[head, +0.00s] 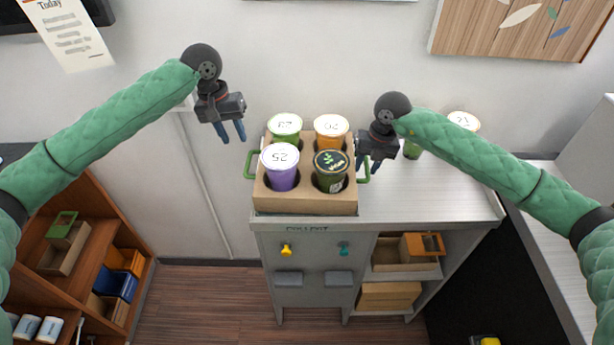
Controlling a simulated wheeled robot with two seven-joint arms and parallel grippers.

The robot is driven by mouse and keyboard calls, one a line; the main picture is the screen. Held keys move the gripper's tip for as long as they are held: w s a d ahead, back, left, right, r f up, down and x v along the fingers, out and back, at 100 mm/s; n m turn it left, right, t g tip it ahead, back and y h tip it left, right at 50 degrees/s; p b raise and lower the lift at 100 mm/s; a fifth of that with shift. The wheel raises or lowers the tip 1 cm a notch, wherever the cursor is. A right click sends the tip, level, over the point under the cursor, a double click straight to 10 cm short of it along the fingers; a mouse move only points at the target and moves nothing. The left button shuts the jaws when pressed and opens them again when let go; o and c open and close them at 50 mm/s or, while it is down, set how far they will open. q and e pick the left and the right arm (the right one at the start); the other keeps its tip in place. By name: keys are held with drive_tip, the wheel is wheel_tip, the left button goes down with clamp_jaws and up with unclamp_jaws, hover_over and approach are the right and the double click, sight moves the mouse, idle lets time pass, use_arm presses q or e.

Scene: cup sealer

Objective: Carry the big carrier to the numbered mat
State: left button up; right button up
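The big carrier (304,203) is a brown cardboard box with a green handle on each side. It stands on the left part of the grey counter and holds several lidded cups, including a purple one (281,178) and an orange one (331,131). My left gripper (232,133) is open and empty, above and left of the carrier, apart from its left handle (251,164). My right gripper (369,166) is at the right handle (364,176), its fingers apart; whether they touch the handle is unclear. I cannot make out a numbered mat.
Another lidded cup (461,121) stands at the counter's back right, partly behind my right arm. Shelves below hold boxes (388,296). A wooden shelf unit (95,262) stands at lower left.

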wheel_tip(320, 180, up, 12)
drive_tip(key=d, duration=0.2)
drive_tip(key=shift+f, duration=0.25)
idle(0.4)
